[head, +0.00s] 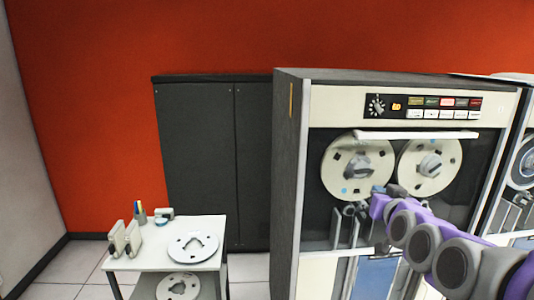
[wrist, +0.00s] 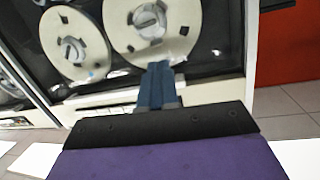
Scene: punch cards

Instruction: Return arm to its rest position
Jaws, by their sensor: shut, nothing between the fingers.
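My purple arm (head: 445,250) reaches in from the lower right in the head view. Its gripper (head: 384,192) is in front of the tape machine's glass, near the lower edge of the left reel (head: 340,180). In the wrist view my gripper (wrist: 160,72) shows as narrow blue-grey fingers, shut and empty, pointing toward the reel panel. The fingertips overlap the lower part of a reel (wrist: 125,38) there; I cannot tell whether they touch the machine.
The tape machine (head: 288,180) stands close ahead. Left of it is a white cart (head: 150,258) with a loose reel (head: 193,246), small boxes and a pen cup. A dark cabinet (head: 205,150) stands behind against the red wall. Open tiled floor (head: 85,262) lies left of the cart.

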